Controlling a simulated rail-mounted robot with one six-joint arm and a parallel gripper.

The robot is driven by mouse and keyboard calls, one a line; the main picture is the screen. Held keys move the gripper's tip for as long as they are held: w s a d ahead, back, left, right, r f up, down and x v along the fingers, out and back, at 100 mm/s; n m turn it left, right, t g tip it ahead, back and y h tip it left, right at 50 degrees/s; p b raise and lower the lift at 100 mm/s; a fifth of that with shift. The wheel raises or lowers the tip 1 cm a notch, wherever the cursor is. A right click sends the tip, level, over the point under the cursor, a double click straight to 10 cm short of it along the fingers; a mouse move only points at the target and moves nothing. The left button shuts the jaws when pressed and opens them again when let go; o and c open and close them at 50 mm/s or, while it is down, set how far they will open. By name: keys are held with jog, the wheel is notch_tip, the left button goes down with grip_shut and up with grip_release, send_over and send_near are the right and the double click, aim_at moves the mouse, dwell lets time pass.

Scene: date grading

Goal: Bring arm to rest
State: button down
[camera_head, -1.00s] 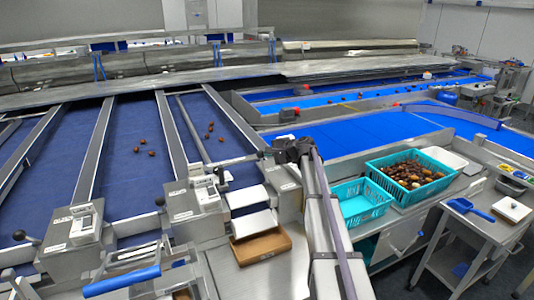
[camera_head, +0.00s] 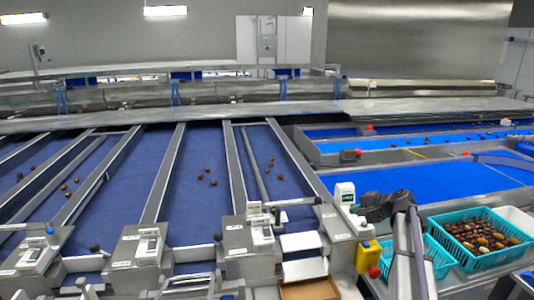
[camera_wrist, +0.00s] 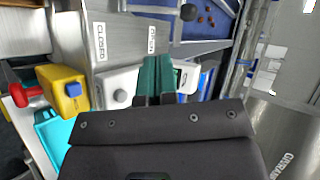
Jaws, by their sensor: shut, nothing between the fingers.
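My gripper (camera_wrist: 158,66) shows in the wrist view as two teal fingers pressed together, with nothing between them. The fingers are in front of a white device (camera_wrist: 118,88) and a steel plate (camera_wrist: 115,42) with labels reading "CLOSED" and what looks like "OPEN". In the head view my arm rises from the bottom edge, to the left of the date crate. Its dark upper joint is beside a yellow device; the fingers cannot be made out there.
The yellow device (camera_head: 366,257) also shows in the wrist view (camera_wrist: 62,90), close to my gripper. Turquoise crates stand to the right, one full of dates (camera_head: 487,256). Blue belts (camera_head: 120,180) with scattered dates fill the left. A cardboard-brown tray (camera_head: 310,289) sits at the bottom.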

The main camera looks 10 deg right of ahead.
jog(key=s+a+f+n+g+h+b, duration=0.2)
jog(key=s+a+f+n+g+h, duration=0.1)
jog(key=s+a, duration=0.9)
jog(key=s+a+f+n+g+h+b, duration=0.3)
jog(key=s+a+f+n+g, duration=0.3)
jog(key=s+a, duration=0.7)
jog(key=shift+s+f+n+h, duration=0.4)
jog(key=shift+s+f+n, duration=0.9)
jog(key=shift+s+f, duration=0.6)
